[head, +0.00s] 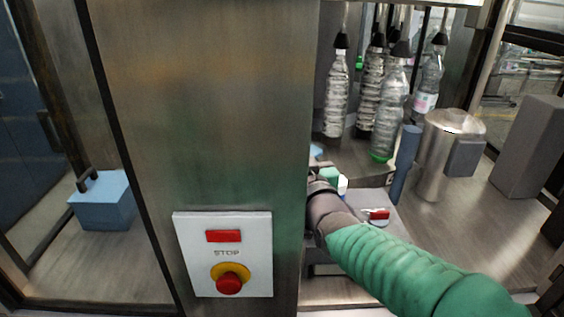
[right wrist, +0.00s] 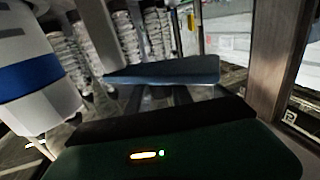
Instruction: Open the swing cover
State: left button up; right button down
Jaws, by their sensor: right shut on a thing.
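My right arm comes in from the lower right in its green sleeve, and its gripper (head: 332,180) is beside the right edge of the metal column, partly hidden by it. In the right wrist view two dark fingers (right wrist: 157,92) reach to a blue-grey bar (right wrist: 165,71), and the gripper is shut on it. I cannot tell for certain whether this bar belongs to the swing cover, and I cannot make out the cover's outline. My left gripper is not in view.
The wide metal column (head: 205,120) carries a stop-button box (head: 190,270). Several bottles (head: 388,110) hang behind my right gripper. A metal cylinder (head: 433,165) and grey block (head: 530,150) stand at right, a blue box (head: 105,205) at left. A white, blue-banded cylinder (right wrist: 35,75) is close at left.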

jog(key=shift+d+r, duration=0.15)
jog(key=shift+d, duration=0.2)
jog(key=c, duration=1.6)
grip_release()
jog(key=o, duration=0.5)
jog(key=shift+d, duration=0.15)
jog(key=shift+a, duration=0.2)
